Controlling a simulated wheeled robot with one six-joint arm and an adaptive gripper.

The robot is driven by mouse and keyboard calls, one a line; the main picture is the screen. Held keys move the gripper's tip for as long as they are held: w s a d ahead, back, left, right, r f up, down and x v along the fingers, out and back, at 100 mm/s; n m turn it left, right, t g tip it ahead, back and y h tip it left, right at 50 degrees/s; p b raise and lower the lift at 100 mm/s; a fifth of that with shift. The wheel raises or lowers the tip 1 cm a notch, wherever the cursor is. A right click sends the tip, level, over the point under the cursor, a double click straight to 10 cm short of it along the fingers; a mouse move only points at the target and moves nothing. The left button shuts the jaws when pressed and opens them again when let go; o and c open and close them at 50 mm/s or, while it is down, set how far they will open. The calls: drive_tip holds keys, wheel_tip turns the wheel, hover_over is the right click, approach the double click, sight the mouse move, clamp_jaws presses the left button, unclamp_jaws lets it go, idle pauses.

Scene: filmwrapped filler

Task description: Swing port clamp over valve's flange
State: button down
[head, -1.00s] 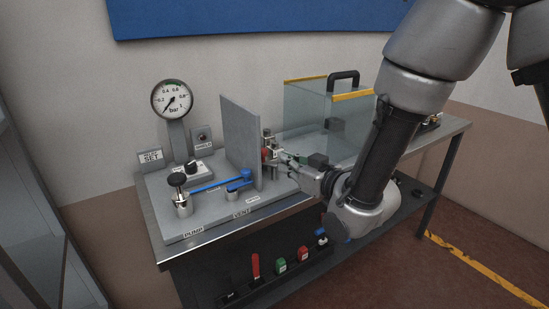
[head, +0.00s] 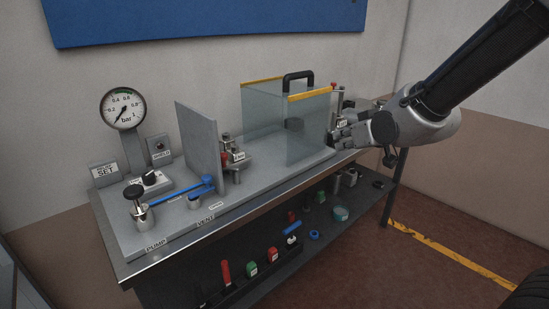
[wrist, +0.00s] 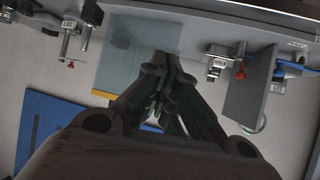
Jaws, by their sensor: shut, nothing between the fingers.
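My gripper (head: 334,139) is shut and empty in front of the right end of the clear box. In the wrist view its fingertips (wrist: 163,62) are together, in front of the clear box. A metal clamp with a red tip (head: 228,160) stands beside the grey upright plate; it also shows in the wrist view (wrist: 218,66). A second red-tipped clamp (wrist: 68,45) stands past the box's other side; its metal post (head: 334,98) shows partly behind the box in the head view. I cannot tell which is the port clamp. The valve's flange is not clearly made out.
The clear box (head: 265,122) has yellow edges and a black handle. The grey upright plate (head: 199,148), a gauge (head: 123,109) and blue levers (head: 180,189) are to the left. A lower shelf holds coloured items (head: 272,255).

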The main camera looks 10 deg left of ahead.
drive_tip(key=s+d+r+m+g+h, duration=0.1)
drive_tip(key=s+d+r+h, duration=0.15)
drive_tip(key=d, duration=0.45)
drive_tip(key=s+d+r+m+g+h, duration=0.1)
drive_tip(key=s+d+m, duration=0.15)
drive_tip(key=d, duration=0.55)
drive_tip(key=s+d+m+g+h, duration=0.1)
drive_tip(key=s+d, duration=0.5)
drive_tip(key=s, duration=0.3)
drive_tip(key=s+d+r+m+g+h, duration=0.1)
drive_tip(key=s+d+m+g+h, duration=0.1)
drive_tip(key=s+d, duration=0.5)
drive_tip(key=s, duration=0.3)
drive_tip(key=shift+g, duration=0.3)
